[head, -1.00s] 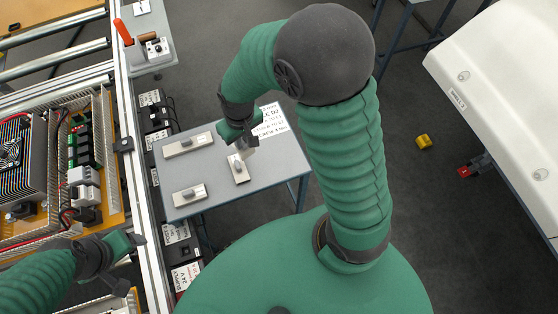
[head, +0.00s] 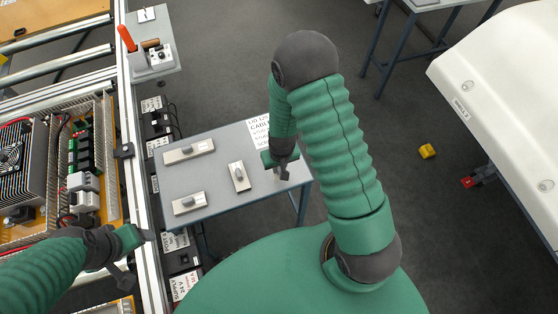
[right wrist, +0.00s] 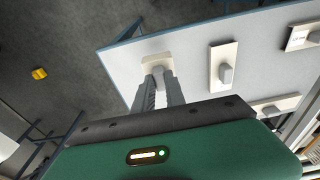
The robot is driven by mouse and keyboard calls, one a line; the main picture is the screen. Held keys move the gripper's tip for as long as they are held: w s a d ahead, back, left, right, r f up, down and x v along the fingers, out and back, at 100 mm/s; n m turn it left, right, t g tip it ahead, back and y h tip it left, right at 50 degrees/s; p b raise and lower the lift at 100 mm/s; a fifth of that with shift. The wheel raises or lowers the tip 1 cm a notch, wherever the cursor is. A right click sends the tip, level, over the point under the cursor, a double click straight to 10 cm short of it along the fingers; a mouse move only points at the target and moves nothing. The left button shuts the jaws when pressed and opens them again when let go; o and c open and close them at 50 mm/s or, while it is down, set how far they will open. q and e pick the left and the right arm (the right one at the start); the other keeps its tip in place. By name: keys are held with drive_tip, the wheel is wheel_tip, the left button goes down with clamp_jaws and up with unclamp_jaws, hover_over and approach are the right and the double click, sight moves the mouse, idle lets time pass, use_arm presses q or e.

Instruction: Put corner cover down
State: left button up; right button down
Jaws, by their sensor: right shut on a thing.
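The corner cover (right wrist: 158,64), a small pale piece with a grey knob, is between the fingertips of my right gripper (right wrist: 158,80) in the right wrist view. The fingers are shut on its knob. In the head view my right gripper (head: 283,172) is over the right part of the grey table (head: 222,168), near its right edge. The cover is mostly hidden there. I cannot tell whether it touches the tabletop. My left gripper (head: 138,250) is at the lower left beside the frame rail, its fingers unclear.
Several pale covers with grey knobs lie on the table: upper left (head: 188,151), lower left (head: 188,202), and an upright one (head: 239,176) left of my right gripper. A printed sheet (head: 259,132) lies at the back right. The panel frame (head: 141,190) borders the left.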

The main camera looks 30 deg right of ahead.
drive_tip(key=w+d+f, duration=0.1)
drive_tip(key=w+d+f+p, duration=0.1)
drive_tip(key=f, duration=0.1)
drive_tip(key=shift+w+f, duration=0.2)
drive_tip(key=shift+w, duration=0.2)
drive_tip(key=shift+w+f, duration=0.1)
drive_tip(key=shift+f, duration=0.1)
drive_tip(key=c, duration=1.4)
unclamp_jaws()
drive_tip(key=shift+s+a+r+n+t+b, duration=0.15)
drive_tip(key=shift+s+a+r+n, duration=0.3)
drive_tip(key=shift+s+a+r, duration=2.2)
drive_tip(key=shift+s+d+r+n+t+b, duration=0.1)
drive_tip(key=shift+s+d+r+n+t, duration=0.25)
drive_tip(key=shift+r, duration=4.95)
drive_tip(key=shift+s+a+r+n+t+b, duration=0.1)
drive_tip(key=shift+s+a+r+n, duration=0.95)
drive_tip(key=shift+r, duration=2.9)
